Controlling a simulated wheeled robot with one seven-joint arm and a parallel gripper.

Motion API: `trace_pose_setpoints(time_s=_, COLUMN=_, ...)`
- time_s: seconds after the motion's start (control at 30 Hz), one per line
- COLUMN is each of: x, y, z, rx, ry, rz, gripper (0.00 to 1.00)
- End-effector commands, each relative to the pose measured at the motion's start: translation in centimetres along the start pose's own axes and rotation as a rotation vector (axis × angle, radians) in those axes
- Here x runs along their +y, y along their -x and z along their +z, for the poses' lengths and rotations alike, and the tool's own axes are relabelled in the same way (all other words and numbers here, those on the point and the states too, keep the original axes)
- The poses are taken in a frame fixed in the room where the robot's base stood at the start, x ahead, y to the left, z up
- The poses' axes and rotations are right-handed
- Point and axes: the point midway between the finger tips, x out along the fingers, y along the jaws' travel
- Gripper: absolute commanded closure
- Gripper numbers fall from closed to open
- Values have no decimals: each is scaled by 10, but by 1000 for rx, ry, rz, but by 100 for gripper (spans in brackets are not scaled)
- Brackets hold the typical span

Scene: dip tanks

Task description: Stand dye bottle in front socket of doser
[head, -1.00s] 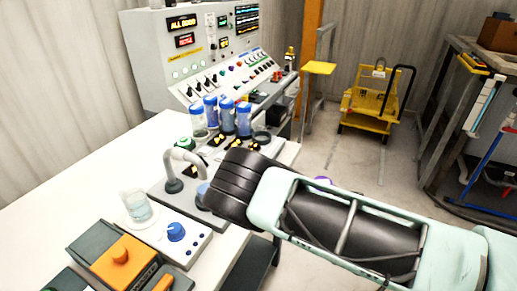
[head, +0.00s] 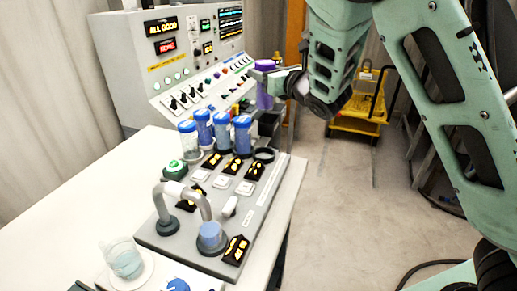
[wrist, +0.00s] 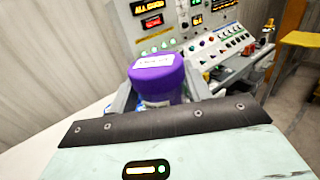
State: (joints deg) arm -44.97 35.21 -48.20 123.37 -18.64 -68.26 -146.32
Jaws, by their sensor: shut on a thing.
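The dye bottle (head: 264,97) has a purple cap and body and hangs upright, held in my gripper (head: 268,78). In the wrist view its purple cap (wrist: 157,76) with a white label sits between the two fingers. The doser (head: 222,205) is a grey panel on the white table. Several blue-capped bottles (head: 221,133) stand in a row along its back. A dark, empty ring socket (head: 264,155) is at the right end of that row. The held bottle is above and behind this ring, apart from it. The bottle's lower end is partly hidden by dark parts behind.
A glass beaker (head: 124,259) stands at front left. The control console (head: 190,60) stands behind. A yellow cart (head: 357,125) is on the floor, with open floor in front.

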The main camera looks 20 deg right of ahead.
Motion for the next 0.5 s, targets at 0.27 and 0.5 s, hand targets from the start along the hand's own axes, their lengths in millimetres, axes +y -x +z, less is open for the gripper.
trace_pose_setpoints(time_s=0.27, x=-1, y=0, z=-61, rx=9, ry=0, rz=0, gripper=81)
trace_pose_setpoints(time_s=0.5, x=0, y=0, z=-116, rx=5, ry=-1, rz=0, gripper=81)
